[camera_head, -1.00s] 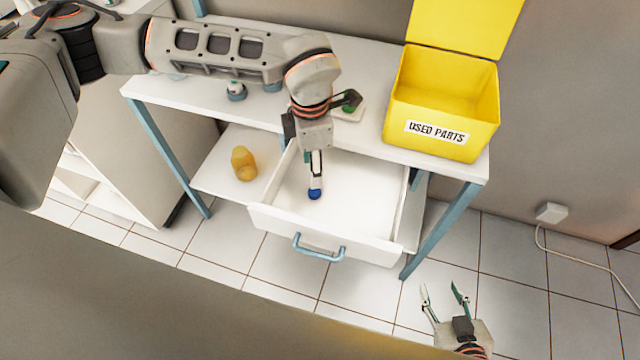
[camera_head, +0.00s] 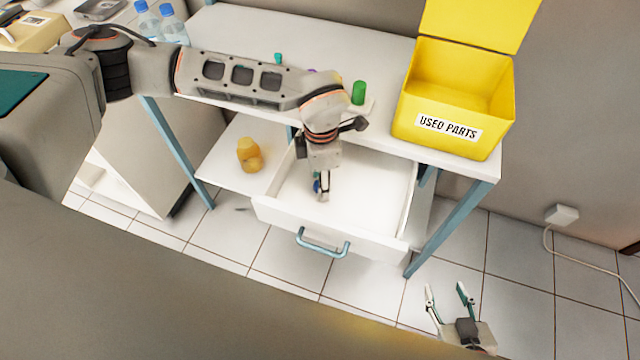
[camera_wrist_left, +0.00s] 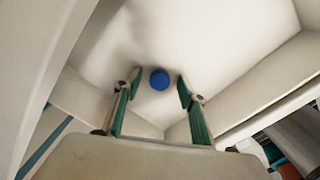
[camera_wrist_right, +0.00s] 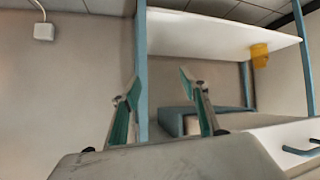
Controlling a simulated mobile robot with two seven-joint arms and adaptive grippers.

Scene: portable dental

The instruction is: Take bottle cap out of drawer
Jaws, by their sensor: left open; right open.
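The white drawer (camera_head: 385,195) is pulled out below the table top. A round blue bottle cap (camera_wrist_left: 160,79) lies on its floor, and in the left wrist view it appears between the open fingertips of my left gripper. In the head view my left gripper (camera_head: 321,191) reaches down into the drawer, and its fingers hide most of the cap (camera_head: 316,186). I cannot tell whether the fingers touch the cap. My right gripper (camera_head: 446,288) is open and empty, in front of the table at the lower right; it also shows in the right wrist view (camera_wrist_right: 158,80).
A yellow bin (camera_head: 450,105) labelled USED PARTS stands on the table top's right end, lid up. A yellow object (camera_head: 249,155) sits on the lower shelf left of the drawer. A green cylinder (camera_head: 359,92) stands behind my left wrist. The drawer walls surround my left fingers.

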